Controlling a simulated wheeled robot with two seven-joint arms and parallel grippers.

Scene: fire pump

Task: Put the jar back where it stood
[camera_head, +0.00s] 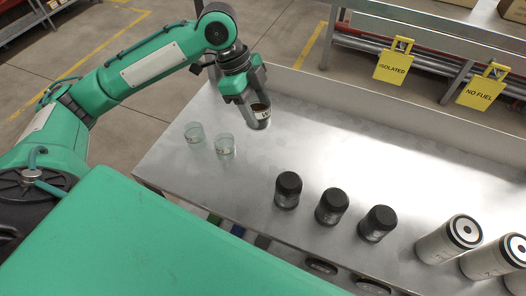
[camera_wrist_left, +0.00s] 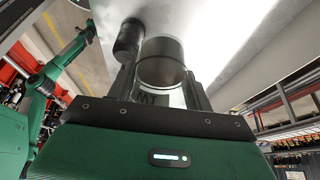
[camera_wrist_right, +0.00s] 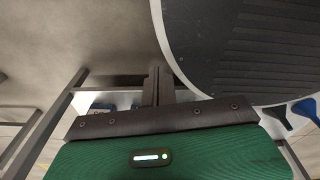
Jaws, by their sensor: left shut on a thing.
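My left gripper (camera_head: 251,92) is shut on a clear glass jar (camera_head: 259,117) with dark contents and a printed label. It holds the jar over the far left part of the metal table (camera_head: 330,125); the gap beneath is hard to judge. In the left wrist view the jar (camera_wrist_left: 161,65) sits between the two fingers. Two similar clear glass jars (camera_head: 195,133) (camera_head: 225,145) stand on the table to the left of the held one. My right gripper (camera_wrist_right: 157,86) shows only in its own wrist view, with its fingers together and nothing visible between them.
Three black-lidded jars (camera_head: 288,190) (camera_head: 332,206) (camera_head: 377,223) stand in a row nearer the front edge. White canisters (camera_head: 449,240) stand at the right. The table's middle and back are clear.

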